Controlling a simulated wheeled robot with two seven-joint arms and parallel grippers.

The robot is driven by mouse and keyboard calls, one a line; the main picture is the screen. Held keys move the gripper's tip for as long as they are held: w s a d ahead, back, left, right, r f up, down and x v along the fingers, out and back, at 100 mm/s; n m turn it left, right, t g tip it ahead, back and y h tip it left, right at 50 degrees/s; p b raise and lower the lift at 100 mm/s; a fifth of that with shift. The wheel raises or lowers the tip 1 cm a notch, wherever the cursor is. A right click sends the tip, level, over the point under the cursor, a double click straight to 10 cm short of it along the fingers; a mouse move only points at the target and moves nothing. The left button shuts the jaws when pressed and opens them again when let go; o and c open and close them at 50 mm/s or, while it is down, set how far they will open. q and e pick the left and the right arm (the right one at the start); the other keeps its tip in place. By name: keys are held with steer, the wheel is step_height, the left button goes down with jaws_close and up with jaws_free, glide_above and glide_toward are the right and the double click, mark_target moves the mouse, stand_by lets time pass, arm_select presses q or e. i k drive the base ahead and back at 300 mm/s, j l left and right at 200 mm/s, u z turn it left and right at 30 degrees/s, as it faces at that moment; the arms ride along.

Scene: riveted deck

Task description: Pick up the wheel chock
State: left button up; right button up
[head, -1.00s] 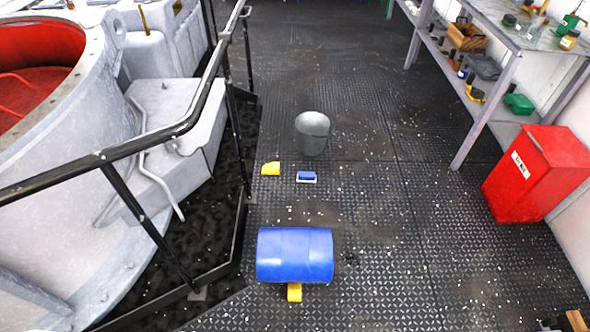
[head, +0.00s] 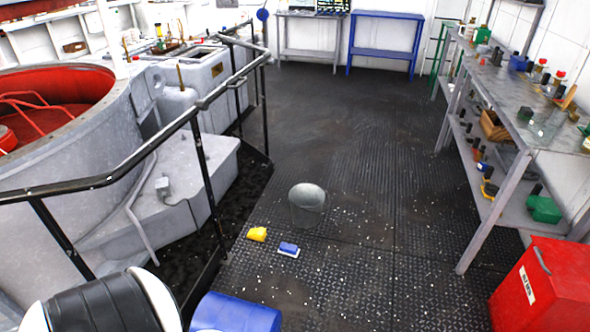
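A small yellow wedge-shaped block (head: 257,234), which looks like a wheel chock, lies on the dark plate floor near the black railing's foot, left of the bucket. A blue barrel (head: 236,312) lies on its side at the bottom edge of the head view and is partly cut off. The yellow piece seen against the barrel's near side earlier is out of frame now. Neither of my grippers is in view.
A black railing (head: 205,165) borders the left side. A cluttered workbench (head: 530,120) and a red bin (head: 545,285) stand at right. The middle floor is clear to the blue table (head: 385,35).

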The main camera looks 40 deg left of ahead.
mark_target(258, 234)
steer(key=i+l+u, duration=0.15)
steer(key=i, duration=0.2)
steer(key=i+l+u, duration=0.1)
steer(key=i, duration=0.3)
steer(key=i+l+u, duration=0.15)
steer(key=i, duration=0.2)
steer(key=i+j+u, duration=0.1)
steer(key=i+u, duration=0.25)
steer(key=u, duration=0.15)
steer(key=i+u, duration=0.45)
steer(key=i+l+u, duration=0.15)
steer(key=i+u, duration=0.15)
steer(key=u, duration=0.2)
steer(key=i+l+u, duration=0.3)
steer(key=u, duration=0.2)
